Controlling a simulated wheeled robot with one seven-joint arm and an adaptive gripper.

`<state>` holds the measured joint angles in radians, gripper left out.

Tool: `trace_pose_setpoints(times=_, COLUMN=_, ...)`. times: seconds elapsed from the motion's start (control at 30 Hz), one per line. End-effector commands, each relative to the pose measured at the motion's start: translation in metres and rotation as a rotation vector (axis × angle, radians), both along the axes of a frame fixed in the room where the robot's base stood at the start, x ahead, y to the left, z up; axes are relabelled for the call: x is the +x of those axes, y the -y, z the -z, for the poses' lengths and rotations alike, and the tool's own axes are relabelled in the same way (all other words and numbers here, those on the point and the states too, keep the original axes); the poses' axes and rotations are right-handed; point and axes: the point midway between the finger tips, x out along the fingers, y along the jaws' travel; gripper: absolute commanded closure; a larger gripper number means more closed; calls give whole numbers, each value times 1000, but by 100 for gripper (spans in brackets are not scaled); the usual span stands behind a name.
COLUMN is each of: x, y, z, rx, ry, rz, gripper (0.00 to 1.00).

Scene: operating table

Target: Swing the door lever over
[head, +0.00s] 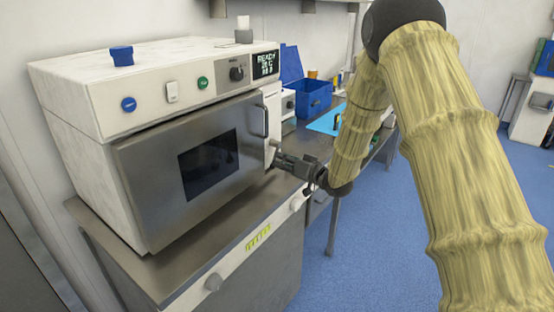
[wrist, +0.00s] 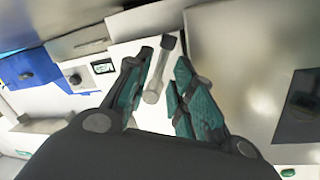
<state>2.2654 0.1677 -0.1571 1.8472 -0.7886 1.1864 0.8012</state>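The door lever (wrist: 154,88) is a short grey bar on the white front panel, seen in the wrist view between my two fingers. My gripper (wrist: 165,60) is open, with one teal-padded finger on each side of the lever and gaps visible. In the head view my gripper (head: 277,155) is at the right front edge of the white oven-like machine (head: 75,95), and the lever there is hard to make out. The machine's grey door (head: 150,180), with a dark window, looks closed. A pull handle (head: 265,120) is at its upper right.
The machine stands on a metal-topped cabinet (head: 185,270). A blue bin (head: 315,98) and a blue mat (head: 326,122) are on the bench behind my gripper. Knobs and buttons line the machine's upper front. Blue floor (head: 370,260) lies open to the right.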

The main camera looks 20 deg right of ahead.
Motion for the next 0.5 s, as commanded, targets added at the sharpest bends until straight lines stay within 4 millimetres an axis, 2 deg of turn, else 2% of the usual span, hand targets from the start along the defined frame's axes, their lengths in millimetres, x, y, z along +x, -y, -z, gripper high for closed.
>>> trace_pose_setpoints(times=0.1, x=-20, y=12, z=-3, rx=3, ry=0, rz=2, gripper=76)
trace_pose_setpoints(times=0.3, x=-49, y=27, z=-6, rx=3, ry=-1, rz=3, gripper=76)
trace_pose_setpoints(times=0.5, x=-64, y=36, z=-7, rx=3, ry=1, rz=3, gripper=76)
